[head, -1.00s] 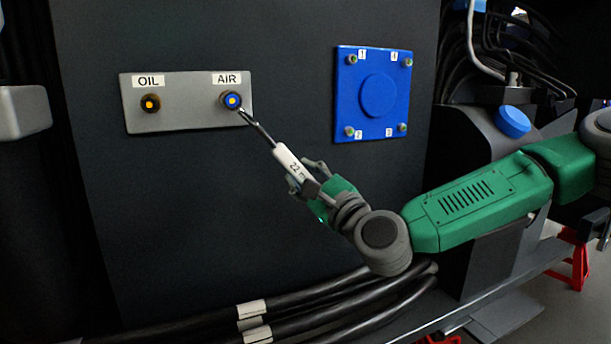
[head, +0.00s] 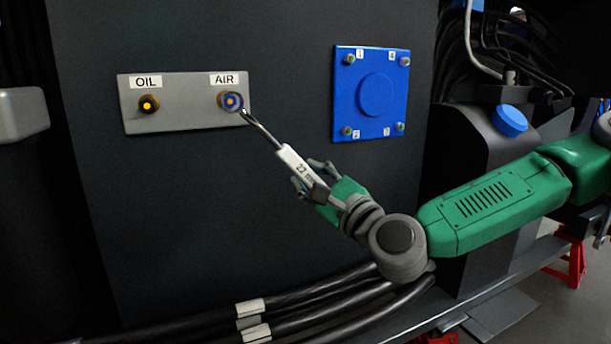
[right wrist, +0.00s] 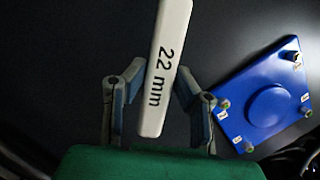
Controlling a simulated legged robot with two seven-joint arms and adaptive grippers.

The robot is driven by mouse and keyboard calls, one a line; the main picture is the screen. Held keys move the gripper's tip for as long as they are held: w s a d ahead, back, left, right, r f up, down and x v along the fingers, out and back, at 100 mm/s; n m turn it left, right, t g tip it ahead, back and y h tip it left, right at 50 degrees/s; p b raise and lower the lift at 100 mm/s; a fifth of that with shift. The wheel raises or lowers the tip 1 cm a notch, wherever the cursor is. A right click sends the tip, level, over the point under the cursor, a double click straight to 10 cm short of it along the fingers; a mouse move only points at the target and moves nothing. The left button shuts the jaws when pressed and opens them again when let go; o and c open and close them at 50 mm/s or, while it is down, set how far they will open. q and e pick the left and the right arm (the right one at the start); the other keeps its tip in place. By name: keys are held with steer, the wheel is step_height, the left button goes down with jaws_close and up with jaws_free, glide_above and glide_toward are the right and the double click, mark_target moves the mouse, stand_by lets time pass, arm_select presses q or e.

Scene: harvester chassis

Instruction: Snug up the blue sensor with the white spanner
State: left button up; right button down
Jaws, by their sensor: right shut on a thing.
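The blue sensor (head: 231,101) with an orange centre sits under the AIR label on a grey plate (head: 188,118). The white spanner (head: 296,164), marked 22 mm, has a white handle and a thin metal shaft. Its metal head lies at the lower right edge of the blue sensor; I cannot tell whether it is seated on it. My right gripper (head: 318,180) is shut on the spanner's handle. In the right wrist view the handle (right wrist: 163,70) stands between the fingers (right wrist: 158,95), and the spanner's head is out of frame. My left gripper is not in view.
An orange-centred sensor (head: 149,104) sits under the OIL label at the left. A blue cover plate (head: 350,95) with numbered corner bolts is to the right. Thick black cables (head: 310,306) run below. The dark panel between is bare.

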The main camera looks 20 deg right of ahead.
steer(key=s, duration=0.5)
steer(key=shift+s, duration=0.1)
steer(key=s+p, duration=0.3)
steer(key=p, duration=0.3)
steer(key=shift+p, duration=0.35)
stand_by(1.0)
